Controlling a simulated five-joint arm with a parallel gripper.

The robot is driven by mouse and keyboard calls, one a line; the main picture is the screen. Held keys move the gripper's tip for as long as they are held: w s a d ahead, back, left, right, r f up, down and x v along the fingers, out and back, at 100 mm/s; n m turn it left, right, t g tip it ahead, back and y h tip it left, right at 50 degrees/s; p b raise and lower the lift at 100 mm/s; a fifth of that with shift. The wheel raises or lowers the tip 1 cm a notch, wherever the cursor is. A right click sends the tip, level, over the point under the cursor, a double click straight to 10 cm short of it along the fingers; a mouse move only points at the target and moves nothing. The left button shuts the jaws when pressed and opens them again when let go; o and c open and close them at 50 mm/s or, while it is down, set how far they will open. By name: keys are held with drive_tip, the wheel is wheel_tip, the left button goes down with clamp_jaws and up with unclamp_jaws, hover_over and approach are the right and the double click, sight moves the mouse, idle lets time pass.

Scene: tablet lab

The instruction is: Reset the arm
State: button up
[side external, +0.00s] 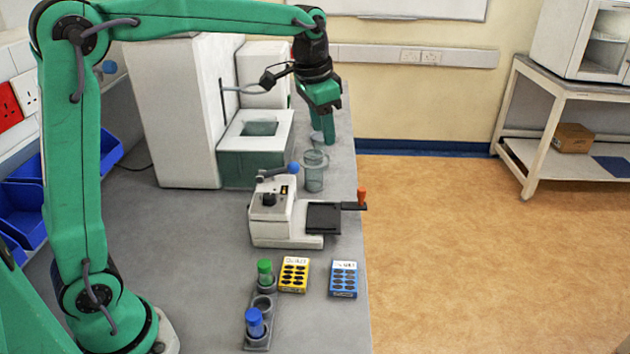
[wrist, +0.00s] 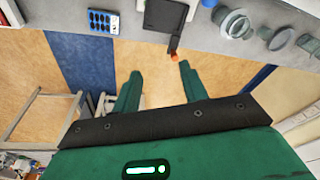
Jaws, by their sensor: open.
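My gripper (side external: 325,138) hangs at the end of my raised arm, above the far right part of the grey bench (side external: 190,290). Its green fingers point down, behind the glass beaker in the side view. In the wrist view my gripper (wrist: 159,68) has its two fingers spread apart. Nothing is between them but the view of the floor beyond. My arm stands up at the left and reaches across the top of the side view.
A white press (side external: 285,220) with an orange knob (side external: 361,194) and a glass beaker (side external: 314,172) stand near the bench's right edge. Yellow (side external: 294,275) and blue (side external: 343,279) packs and a rack (side external: 264,304) with green- and blue-capped vials are nearer. A tall white machine (side external: 170,110) stands behind.

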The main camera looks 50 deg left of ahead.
drive_tip(key=s+f+n+t, duration=0.1)
drive_tip(key=s+n, duration=0.1)
drive_tip(key=s, duration=1)
drive_tip(key=s+f+n+t, duration=0.2)
drive_tip(key=s, duration=1)
drive_tip(key=shift+s+f, duration=0.25)
drive_tip(key=shift+s, duration=0.1)
